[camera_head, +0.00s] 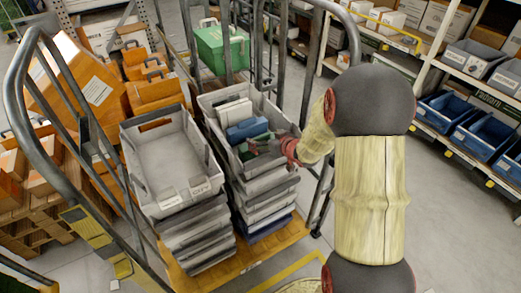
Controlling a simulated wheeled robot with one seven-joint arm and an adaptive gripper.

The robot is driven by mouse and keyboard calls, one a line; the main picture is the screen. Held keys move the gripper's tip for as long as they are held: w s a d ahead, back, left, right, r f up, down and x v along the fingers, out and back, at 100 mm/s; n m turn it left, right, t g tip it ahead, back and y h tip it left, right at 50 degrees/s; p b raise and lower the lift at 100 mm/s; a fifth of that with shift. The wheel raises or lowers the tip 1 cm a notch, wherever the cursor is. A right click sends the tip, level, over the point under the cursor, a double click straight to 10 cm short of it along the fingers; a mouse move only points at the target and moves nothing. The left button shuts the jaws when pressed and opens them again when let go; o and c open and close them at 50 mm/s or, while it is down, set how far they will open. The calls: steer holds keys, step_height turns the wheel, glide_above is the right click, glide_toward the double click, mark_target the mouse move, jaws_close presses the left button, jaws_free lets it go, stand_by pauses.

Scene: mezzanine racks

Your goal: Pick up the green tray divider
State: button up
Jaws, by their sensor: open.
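The green tray divider (259,139) appears as a small green piece inside the top grey tote of the right-hand stack. It lies just in front of a blue piece (246,129) and is partly hidden by my gripper. My gripper (255,149), with a reddish body and dark fingers, reaches into this tote from the right. Its fingers are open and close beside the green piece. I cannot tell whether they touch it.
White and grey pieces (234,110) lie at the tote's back. An empty grey tote (168,165) tops the left stack on the cart. A green case (220,47) stands behind. Metal cart rails (112,187) surround the stacks. Shelves with blue bins (444,110) stand right.

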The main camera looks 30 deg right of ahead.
steer(key=shift+x, duration=1.1)
steer(key=shift+c, duration=0.2)
steer(key=c, duration=1.5)
steer(key=shift+c, duration=0.7)
